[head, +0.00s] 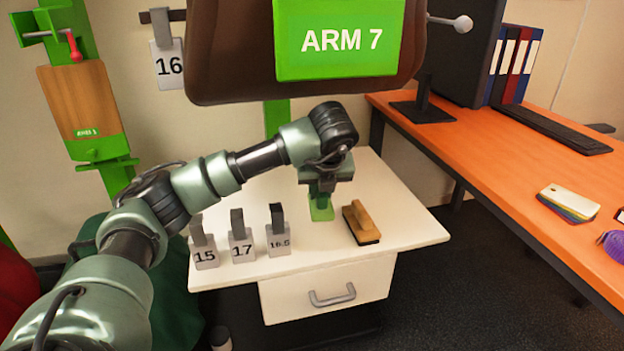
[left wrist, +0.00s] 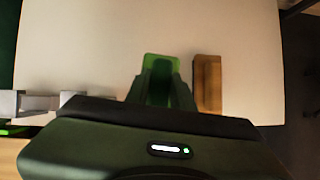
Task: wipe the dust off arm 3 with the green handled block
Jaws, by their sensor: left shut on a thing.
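The green handled block (head: 321,213) is at the white cabinet top, below my left gripper (head: 320,190). My left gripper is shut on it, and the fingers hide its upper part. In the left wrist view the green block (left wrist: 161,60) shows between and beyond the fingertips (left wrist: 160,85). I cannot tell whether the block touches the top. A wooden board (head: 75,100) on a green stand at the left has a small green label starting "ARM"; its number is too small to read surely. I see no dust on it. My right gripper is not in view.
A wooden-handled block (head: 362,222) lies right of the green one on the white cabinet (head: 410,225). A brown saddle (head: 235,60) labelled ARM 7 hangs above. An orange desk (head: 480,150) is right.

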